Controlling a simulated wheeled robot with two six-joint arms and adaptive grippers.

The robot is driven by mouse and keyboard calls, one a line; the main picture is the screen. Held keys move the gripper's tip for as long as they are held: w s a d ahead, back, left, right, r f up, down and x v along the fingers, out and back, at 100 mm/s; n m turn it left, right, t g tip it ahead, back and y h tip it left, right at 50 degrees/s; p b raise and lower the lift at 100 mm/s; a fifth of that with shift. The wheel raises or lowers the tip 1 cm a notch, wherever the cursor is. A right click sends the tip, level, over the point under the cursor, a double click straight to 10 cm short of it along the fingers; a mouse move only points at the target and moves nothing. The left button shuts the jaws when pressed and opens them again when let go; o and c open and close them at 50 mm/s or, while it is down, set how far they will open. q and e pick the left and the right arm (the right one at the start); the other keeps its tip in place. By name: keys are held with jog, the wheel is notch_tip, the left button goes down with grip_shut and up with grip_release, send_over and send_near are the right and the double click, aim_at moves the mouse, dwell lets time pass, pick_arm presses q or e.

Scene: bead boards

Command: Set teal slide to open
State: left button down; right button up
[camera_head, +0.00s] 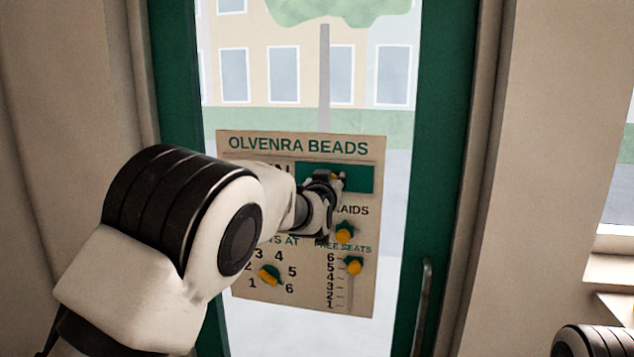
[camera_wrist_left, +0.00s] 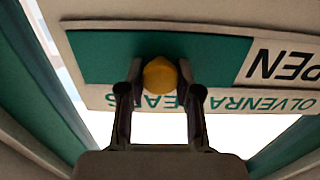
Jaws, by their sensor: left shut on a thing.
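The teal slide (camera_head: 360,180) sits near the top of the beige bead board (camera_head: 310,302), at the right end of its slot. It also shows in the left wrist view (camera_wrist_left: 100,58), which sees the board upside down. There the letters "PEN" show uncovered beside it. My left gripper (camera_head: 335,182) is at the slide and partly hides it. In the left wrist view the gripper (camera_wrist_left: 160,80) is shut on the slide's yellow knob (camera_wrist_left: 160,74), one finger on each side. My right gripper is out of view.
Below are a yellow-knobbed control by "AIDS" (camera_head: 345,231), a numbered dial (camera_head: 269,274) and a "FREE SEATS" slider (camera_head: 354,265). The board hangs on a glazed door with a green frame (camera_head: 440,150) and handle (camera_head: 423,300). My left arm hides the board's left side.

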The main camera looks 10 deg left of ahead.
pick_arm(q)
jog(key=shift+d+r, duration=0.1)
jog(key=shift+d, duration=0.05)
jog(key=c, duration=1.1)
grip_release()
jog(key=o, duration=0.3)
jog(key=shift+d, duration=0.1)
jog(key=shift+w+d, duration=0.15)
jog(key=shift+d, duration=0.05)
jog(key=shift+a+r, duration=0.1)
jog(key=shift+r, duration=0.1)
notch_tip(320, 180, up, 9)
jog(key=shift+r, duration=0.2)
jog(key=shift+f, duration=0.15)
